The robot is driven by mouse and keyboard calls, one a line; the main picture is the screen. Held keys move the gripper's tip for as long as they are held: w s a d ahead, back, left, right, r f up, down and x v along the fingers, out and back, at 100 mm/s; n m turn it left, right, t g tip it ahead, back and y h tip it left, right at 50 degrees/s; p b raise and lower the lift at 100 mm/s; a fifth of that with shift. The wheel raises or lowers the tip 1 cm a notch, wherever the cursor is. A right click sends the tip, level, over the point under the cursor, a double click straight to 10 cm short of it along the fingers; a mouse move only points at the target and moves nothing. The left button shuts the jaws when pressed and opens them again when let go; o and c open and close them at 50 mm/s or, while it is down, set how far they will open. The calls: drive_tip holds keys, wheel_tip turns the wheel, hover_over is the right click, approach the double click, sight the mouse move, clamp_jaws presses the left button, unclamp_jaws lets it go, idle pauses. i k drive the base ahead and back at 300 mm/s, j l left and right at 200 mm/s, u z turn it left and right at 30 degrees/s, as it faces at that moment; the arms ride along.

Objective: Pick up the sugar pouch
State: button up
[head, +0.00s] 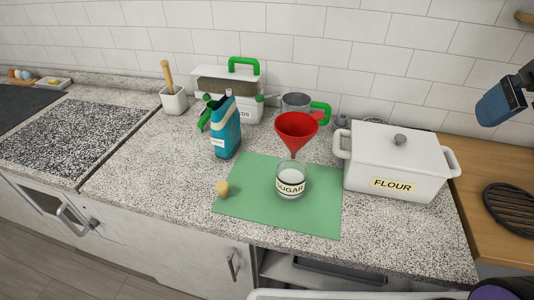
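A teal pouch (226,130) with a pale spout and a small light label stands upright on the counter, left of the green mat. The label is too small to read; green parts show at its left side. A glass jar (291,182) labelled SUGAR stands on the mat with white contents. A red funnel (296,130) sits in or over its mouth. A dark blue block (500,104) on a dark link at the upper right appears to be my gripper, far right of the pouch and above the counter. Its fingers cannot be made out.
The green mat (250,212) bears a cork-coloured stopper (222,189). A white FLOUR box (395,155) stands right. Behind are a lidded white container (245,108) with a green handle, a metal cup (296,103) and a utensil pot (173,100). The counter left of the pouch is clear.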

sight(225, 130)
drive_tip(key=k+j+u, duration=0.1)
drive_tip(key=j+u, duration=0.25)
drive_tip(key=j, duration=1.25)
drive_tip(key=j+u, duration=0.35)
drive_tip(key=j, duration=1.25)
drive_tip(key=i, duration=0.05)
